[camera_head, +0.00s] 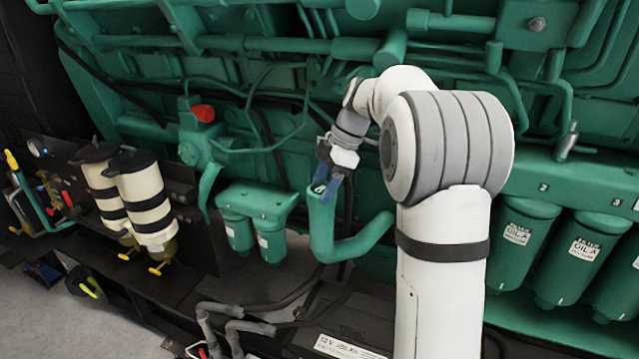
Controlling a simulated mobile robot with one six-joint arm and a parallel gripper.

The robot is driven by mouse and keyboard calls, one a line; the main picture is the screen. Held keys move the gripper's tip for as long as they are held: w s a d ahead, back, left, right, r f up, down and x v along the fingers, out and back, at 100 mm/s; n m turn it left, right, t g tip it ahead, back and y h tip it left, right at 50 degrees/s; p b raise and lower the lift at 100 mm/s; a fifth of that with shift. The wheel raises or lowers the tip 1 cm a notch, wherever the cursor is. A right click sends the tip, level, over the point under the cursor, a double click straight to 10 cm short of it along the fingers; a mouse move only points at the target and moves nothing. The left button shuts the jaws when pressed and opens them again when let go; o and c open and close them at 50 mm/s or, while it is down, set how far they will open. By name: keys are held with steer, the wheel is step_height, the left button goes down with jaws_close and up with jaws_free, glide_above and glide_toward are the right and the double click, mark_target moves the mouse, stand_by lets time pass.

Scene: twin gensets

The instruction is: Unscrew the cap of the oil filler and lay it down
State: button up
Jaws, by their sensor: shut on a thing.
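The oil filler is a green upturned pipe (322,228) in the middle of the head view, bending right at its foot. My gripper (325,188) is at the top of this pipe, pointing down, with its blue fingers around the mouth. It is shut on the cap, of which only a small green piece (319,187) shows between the fingers. The rest of the cap is hidden by the fingers. I cannot tell whether the cap is still seated on the pipe or lifted a little.
Green filters (240,222) hang left of the filler, and larger oil filters (522,240) hang at right. Two cream canisters (145,200) stand at left. A black battery (335,340) with cables lies below. Engine pipes crowd the space behind. Grey floor (60,320) shows at lower left.

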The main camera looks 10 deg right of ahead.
steer(key=o, duration=1.1)
steer(key=shift+c, duration=0.5)
steer(key=shift+f+m+t+b, duration=0.2)
steer(key=shift+m+t+b, duration=0.1)
steer(key=shift+m+b, duration=0.35)
steer(key=shift+s+m+t+b, duration=0.2)
steer(key=shift+m+t+b, duration=0.2)
steer(key=shift+m+b, duration=0.5)
steer(key=shift+r+m, duration=0.1)
steer(key=shift+m, duration=0.65)
steer(key=shift+m+t+b, duration=0.5)
steer(key=shift+m, duration=0.2)
steer(key=m+h, duration=0.1)
steer(key=m, duration=0.1)
steer(key=shift+s+a+m+t+b, duration=0.1)
steer(key=shift+m+t+b, duration=0.25)
steer(key=shift+m+t, duration=0.05)
steer(key=m+h, duration=0.1)
steer(key=m, duration=0.1)
steer(key=m+t, duration=0.1)
steer(key=m, duration=0.2)
steer(key=shift+h, duration=0.4)
